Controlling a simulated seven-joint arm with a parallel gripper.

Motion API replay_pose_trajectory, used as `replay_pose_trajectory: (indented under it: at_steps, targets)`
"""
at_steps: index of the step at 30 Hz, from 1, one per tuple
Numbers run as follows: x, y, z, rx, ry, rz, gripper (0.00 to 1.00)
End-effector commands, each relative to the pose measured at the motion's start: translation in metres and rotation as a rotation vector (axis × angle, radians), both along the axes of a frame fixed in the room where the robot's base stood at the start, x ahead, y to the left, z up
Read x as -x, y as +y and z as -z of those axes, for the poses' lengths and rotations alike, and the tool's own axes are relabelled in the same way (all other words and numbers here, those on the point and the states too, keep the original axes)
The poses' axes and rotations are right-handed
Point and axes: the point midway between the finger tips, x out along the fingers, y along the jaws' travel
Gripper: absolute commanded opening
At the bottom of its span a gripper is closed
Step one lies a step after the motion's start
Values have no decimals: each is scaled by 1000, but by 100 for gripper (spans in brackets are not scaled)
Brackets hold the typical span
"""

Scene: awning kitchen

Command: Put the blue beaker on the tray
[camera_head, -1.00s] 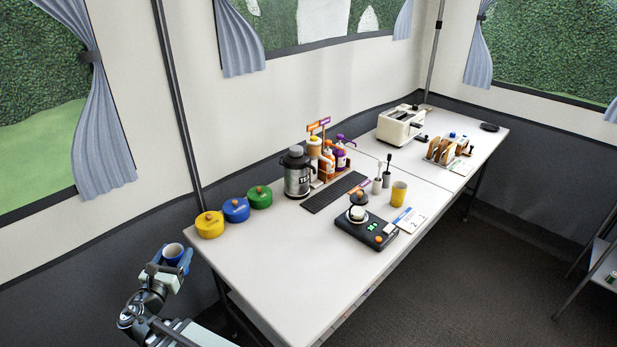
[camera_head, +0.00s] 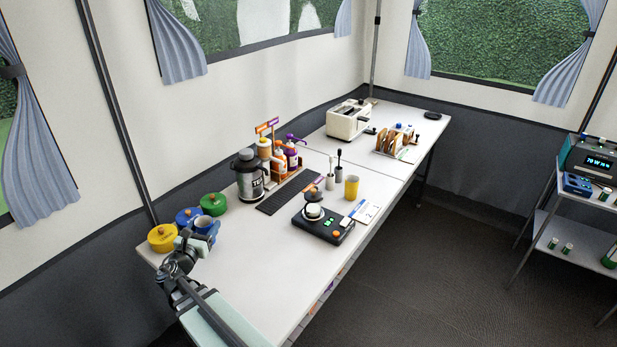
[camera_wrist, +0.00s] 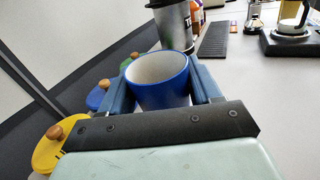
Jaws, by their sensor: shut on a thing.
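The blue beaker (camera_wrist: 160,92) is white inside and stands upright between the two fingers of my gripper (camera_wrist: 160,78) in the wrist view. The fingers are shut on it from both sides. In the head view, my gripper (camera_head: 209,228) holds the beaker (camera_head: 204,222) at the near left end of the long table, near the lidded pots. A dark, flat, ribbed tray (camera_head: 284,194) lies beyond it, beside the steel jug; it also shows in the wrist view (camera_wrist: 214,40). The part of the tray that I see is bare.
Yellow (camera_head: 162,238), blue (camera_head: 187,216) and green (camera_head: 213,205) lidded pots line the left edge. A steel jug (camera_head: 250,180) and a bottle rack (camera_head: 279,160) stand behind the tray. A black scale (camera_head: 323,226) and yellow cup (camera_head: 351,188) are right. The table's near part is clear.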

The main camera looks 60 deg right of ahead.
Motion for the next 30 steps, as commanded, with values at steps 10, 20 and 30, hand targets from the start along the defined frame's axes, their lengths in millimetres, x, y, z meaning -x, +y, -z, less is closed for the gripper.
replay_pose_trajectory:
  at_steps: [10,20,30]
  targets:
    - [24,-91,5,-1,4,80,26]
    - [57,-171,9,-4,8,151,26]
    - [84,-219,12,-7,12,194,26]
